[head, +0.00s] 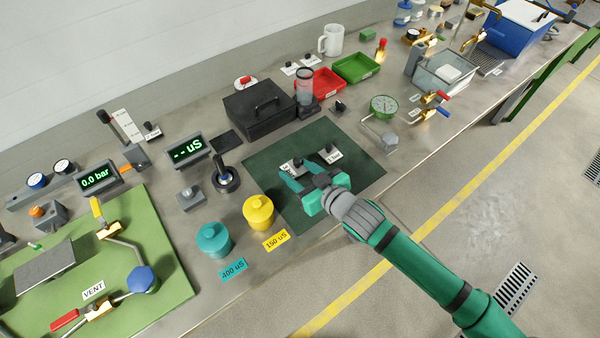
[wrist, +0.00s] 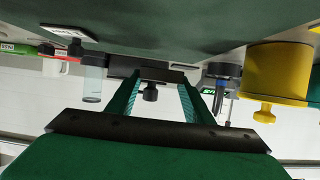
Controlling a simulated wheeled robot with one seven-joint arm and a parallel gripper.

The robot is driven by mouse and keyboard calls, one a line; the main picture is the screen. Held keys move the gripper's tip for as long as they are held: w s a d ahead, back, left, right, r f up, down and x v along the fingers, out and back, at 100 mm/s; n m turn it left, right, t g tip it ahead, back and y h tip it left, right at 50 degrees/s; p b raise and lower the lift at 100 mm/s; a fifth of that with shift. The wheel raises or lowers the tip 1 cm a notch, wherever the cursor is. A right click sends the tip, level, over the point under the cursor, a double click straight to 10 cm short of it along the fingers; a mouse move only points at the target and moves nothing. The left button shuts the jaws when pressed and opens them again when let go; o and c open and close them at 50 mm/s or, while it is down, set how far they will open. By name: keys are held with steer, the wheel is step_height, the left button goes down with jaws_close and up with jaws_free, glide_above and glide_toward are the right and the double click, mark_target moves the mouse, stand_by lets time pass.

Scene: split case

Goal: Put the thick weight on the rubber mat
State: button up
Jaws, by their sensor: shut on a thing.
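My gripper (head: 298,174) is low over the dark green rubber mat (head: 350,180), its fingers closed about a small dark knobbed weight (head: 297,163). In the wrist view my gripper (wrist: 160,80) has a black knob (wrist: 150,94) between its fingers, and most of the weight's body is hidden or merges with the dark background. I cannot tell whether the weight touches the mat. A second small dark knobbed piece (head: 330,150) with a white label is just to the right, over the mat in the picture. The rubber mat also shows in the wrist view (wrist: 200,25).
A yellow canister (head: 258,213) and a teal canister (head: 213,240) stand left of the mat. A black case (head: 260,108) with a handle and a clear cylinder (head: 305,87) stand behind it. The mat's front part is clear.

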mark_target(299, 178)
steer(key=shift+w+f, duration=0.2)
steer(key=shift+f, duration=0.1)
steer(key=shift+w+f, duration=0.2)
steer(key=shift+f, duration=0.4)
steer(key=shift+w+f, duration=0.2)
steer(key=shift+f, duration=0.75)
steer(key=shift+s+d, duration=0.2)
steer(key=shift+s, duration=0.15)
steer(key=o, duration=1.4)
steer(key=shift+a+f, duration=0.1)
steer(key=shift+f, duration=0.1)
steer(key=shift+r, duration=0.15)
